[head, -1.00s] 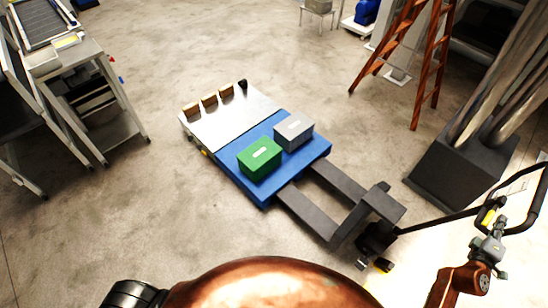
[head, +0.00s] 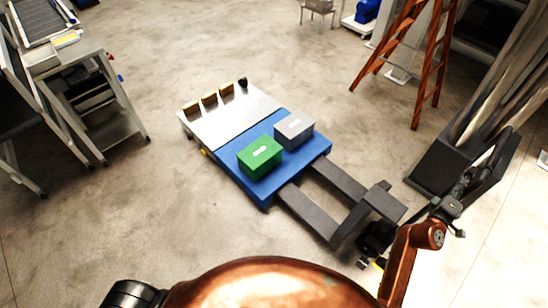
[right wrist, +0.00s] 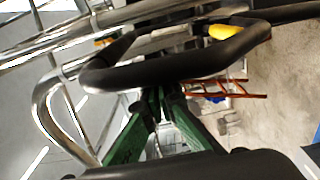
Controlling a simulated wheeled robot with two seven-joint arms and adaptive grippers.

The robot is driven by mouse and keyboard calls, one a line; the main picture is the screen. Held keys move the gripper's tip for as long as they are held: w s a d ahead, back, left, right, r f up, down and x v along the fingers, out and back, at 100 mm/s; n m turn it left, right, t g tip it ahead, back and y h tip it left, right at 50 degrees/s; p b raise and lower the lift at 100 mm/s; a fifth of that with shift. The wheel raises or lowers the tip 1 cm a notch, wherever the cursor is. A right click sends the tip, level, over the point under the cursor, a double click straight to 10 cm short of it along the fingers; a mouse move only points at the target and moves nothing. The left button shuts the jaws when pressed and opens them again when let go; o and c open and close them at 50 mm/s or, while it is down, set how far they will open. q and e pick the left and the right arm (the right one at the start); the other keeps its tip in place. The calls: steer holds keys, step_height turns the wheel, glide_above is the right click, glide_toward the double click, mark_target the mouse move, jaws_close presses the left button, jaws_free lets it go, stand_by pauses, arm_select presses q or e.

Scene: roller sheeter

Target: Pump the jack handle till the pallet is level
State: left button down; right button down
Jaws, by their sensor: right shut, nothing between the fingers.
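The blue pallet (head: 239,178) carries a green box (head: 260,158) and a grey box (head: 294,132). The dark forks of the pallet jack (head: 310,214) run under its near right side. The pallet's far edge meets a silver plate (head: 235,121); whether the two are flush is hard to tell. The jack handle (head: 492,165) has a dark loop at the right, behind my right gripper (head: 462,184). In the right wrist view, the handle's black loop (right wrist: 180,68) crosses just beyond the green fingers (right wrist: 155,112). They are shut and empty; contact is unclear. My left gripper is not visible.
Several brown blocks (head: 209,98) stand along the plate's far edge. An orange ladder (head: 420,60) and a dark pedestal with metal pipes (head: 440,172) stand at the right. A grey cart (head: 82,88) stands at the left. The floor left of the pallet is clear.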

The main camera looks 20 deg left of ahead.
steer(key=shift+w+a, duration=0.25)
steer(key=shift+a, duration=0.15)
steer(key=w+a, duration=0.1)
steer(key=w+a+b, duration=0.1)
steer(key=a, duration=0.1)
steer(key=w+a+b, duration=0.1)
steer(key=a, duration=0.1)
steer(key=shift+d, duration=0.1)
